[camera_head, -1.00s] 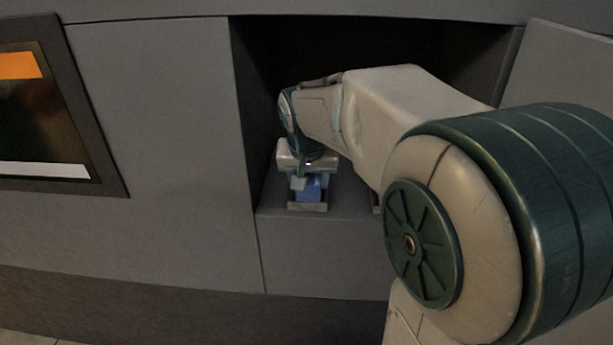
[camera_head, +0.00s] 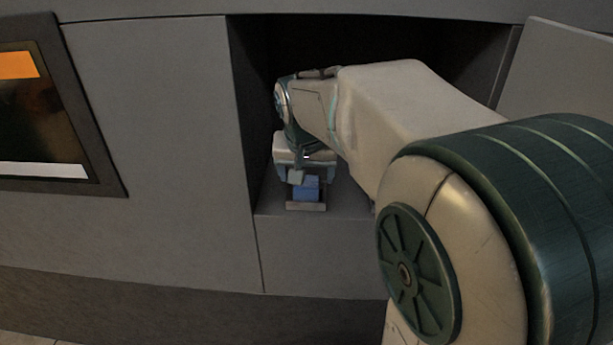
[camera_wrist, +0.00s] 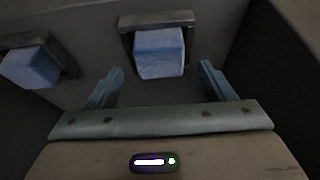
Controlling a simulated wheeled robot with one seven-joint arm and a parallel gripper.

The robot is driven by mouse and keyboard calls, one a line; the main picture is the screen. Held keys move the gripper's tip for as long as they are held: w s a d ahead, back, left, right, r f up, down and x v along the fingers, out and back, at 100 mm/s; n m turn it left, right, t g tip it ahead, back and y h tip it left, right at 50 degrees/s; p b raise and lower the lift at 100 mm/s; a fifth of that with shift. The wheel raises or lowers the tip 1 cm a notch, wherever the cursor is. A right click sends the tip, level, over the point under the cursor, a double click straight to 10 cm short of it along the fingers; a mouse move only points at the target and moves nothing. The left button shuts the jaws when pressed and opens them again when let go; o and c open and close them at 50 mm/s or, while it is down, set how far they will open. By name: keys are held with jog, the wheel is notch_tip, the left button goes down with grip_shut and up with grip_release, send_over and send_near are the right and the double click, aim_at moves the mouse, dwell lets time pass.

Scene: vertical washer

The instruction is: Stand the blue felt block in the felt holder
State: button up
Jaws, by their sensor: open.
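The blue felt block (camera_head: 306,191) stands in the small grey felt holder (camera_head: 306,206) at the front left of the recess. In the wrist view the blue block (camera_wrist: 159,54) sits against the holder's dark bar (camera_wrist: 157,19) and looks upright. My gripper (camera_wrist: 161,70) is open, with one finger on each side of the block and a gap to both. In the head view my gripper (camera_head: 306,172) is just above and behind the block, and hides its upper part. The holder's floor is hidden.
A second blue block (camera_wrist: 30,66) in a similar holder shows at the left of the wrist view. The recess's left wall (camera_head: 250,110) is close to my gripper. A panel with a screen (camera_head: 45,110) is at the left.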

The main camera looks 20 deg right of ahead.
jog(key=v, duration=1.1)
jog(key=shift+s+r, duration=0.2)
jog(key=shift+r, duration=0.05)
jog(key=s+d+f+n+g+y+p, duration=0.1)
jog(key=s+f+n, duration=0.2)
jog(key=s+f, duration=1.2)
jog(key=shift+d+f+p, duration=0.3)
jog(key=shift+f, duration=0.7)
